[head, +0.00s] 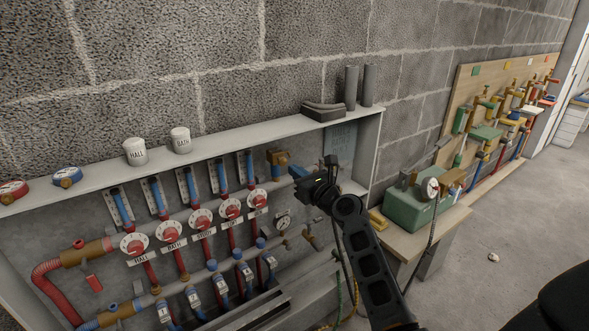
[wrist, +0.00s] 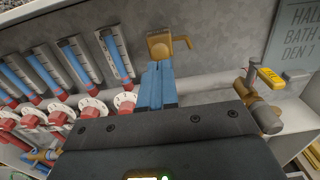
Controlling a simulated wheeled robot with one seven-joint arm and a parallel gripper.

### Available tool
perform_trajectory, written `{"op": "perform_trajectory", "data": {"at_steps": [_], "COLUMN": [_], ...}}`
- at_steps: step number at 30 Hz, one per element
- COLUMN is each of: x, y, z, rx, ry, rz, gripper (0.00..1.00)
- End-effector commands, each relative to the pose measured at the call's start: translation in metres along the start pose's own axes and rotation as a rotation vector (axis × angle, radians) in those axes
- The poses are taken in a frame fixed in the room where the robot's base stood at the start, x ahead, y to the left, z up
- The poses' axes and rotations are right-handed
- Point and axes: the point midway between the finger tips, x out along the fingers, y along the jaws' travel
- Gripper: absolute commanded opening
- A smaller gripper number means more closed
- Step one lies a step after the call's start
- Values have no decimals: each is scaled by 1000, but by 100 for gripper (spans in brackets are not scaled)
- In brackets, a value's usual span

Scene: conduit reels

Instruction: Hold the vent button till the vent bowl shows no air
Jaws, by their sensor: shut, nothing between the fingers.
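A brass fitting with a side spout (head: 278,158) sits at the right end of the upper manifold bar, and looks like the vent. It also shows in the wrist view (wrist: 159,46), just beyond the fingertips. I cannot make out the vent button or the bowl's contents. My gripper (head: 297,173) is in front of the manifold's right end, just below and right of the brass fitting. In the wrist view its blue fingers (wrist: 157,68) are together and empty, pointing at the fitting. Whether they touch it, I cannot tell.
Red dials (head: 201,219) and blue flow tubes (head: 187,188) line the manifold left of my gripper. A pressure gauge (head: 283,221) sits below it. A brass valve with a yellow lever (wrist: 259,100) is close on the right. A green pump box (head: 412,208) stands on a bench at right.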

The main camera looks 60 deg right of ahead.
Motion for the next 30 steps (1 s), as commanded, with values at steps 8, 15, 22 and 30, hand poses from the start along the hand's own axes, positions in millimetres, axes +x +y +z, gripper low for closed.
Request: {"op": "perform_trajectory", "data": {"at_steps": [8,15,22,30], "x": [-39,-75,-88,-88], "y": [0,0,0,0], "z": [-2,-3,-1,-1], "rx": [-1,0,-1,-1], "ry": [3,3,2,2], "rz": [0,1,1,1], "gripper": [0,0,0,0]}}
